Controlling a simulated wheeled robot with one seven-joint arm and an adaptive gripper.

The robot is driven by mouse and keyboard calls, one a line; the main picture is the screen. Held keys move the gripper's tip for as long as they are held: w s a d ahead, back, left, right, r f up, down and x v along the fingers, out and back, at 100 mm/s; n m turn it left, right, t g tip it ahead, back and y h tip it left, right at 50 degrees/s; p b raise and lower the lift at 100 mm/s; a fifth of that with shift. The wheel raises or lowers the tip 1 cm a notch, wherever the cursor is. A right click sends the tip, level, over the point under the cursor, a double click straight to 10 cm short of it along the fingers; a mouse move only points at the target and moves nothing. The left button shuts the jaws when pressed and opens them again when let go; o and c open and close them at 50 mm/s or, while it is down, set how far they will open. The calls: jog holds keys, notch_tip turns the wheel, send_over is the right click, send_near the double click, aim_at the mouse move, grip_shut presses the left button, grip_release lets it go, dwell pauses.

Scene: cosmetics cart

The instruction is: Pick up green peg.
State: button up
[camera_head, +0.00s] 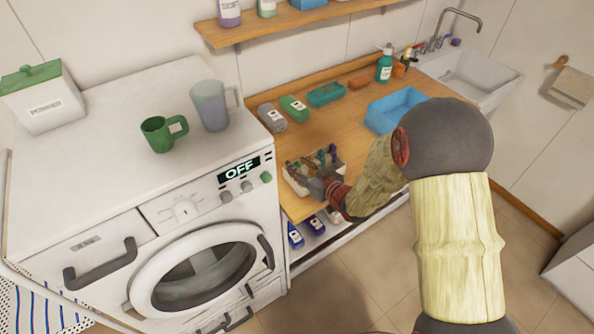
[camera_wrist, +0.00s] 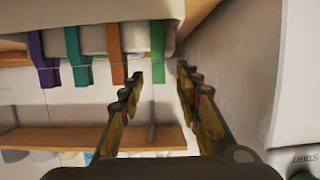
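In the wrist view a green peg (camera_wrist: 157,48) hangs from the edge of a pale container (camera_wrist: 98,12), at the right end of a row of pegs. An orange peg (camera_wrist: 116,55), a teal peg (camera_wrist: 77,55) and a purple peg (camera_wrist: 37,58) are to its left. My gripper (camera_wrist: 160,80) is open and empty. Its fingertips lie left and right of the green peg's lower part in the picture; I see no contact. In the head view my gripper (camera_head: 318,187) is at the small container on the counter, partly hiding it, and the peg colours are hard to tell.
The washing machine (camera_head: 185,225) stands close to the left of my gripper. The wooden counter (camera_head: 352,130) holds a blue tray (camera_head: 394,110), a teal box (camera_head: 326,93) and bottles. A wall shelf (camera_head: 290,22) is above. Free counter lies behind the container.

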jog(key=shift+x, duration=0.85)
jog(key=shift+c, duration=0.6)
jog(key=c, duration=0.7)
grip_shut()
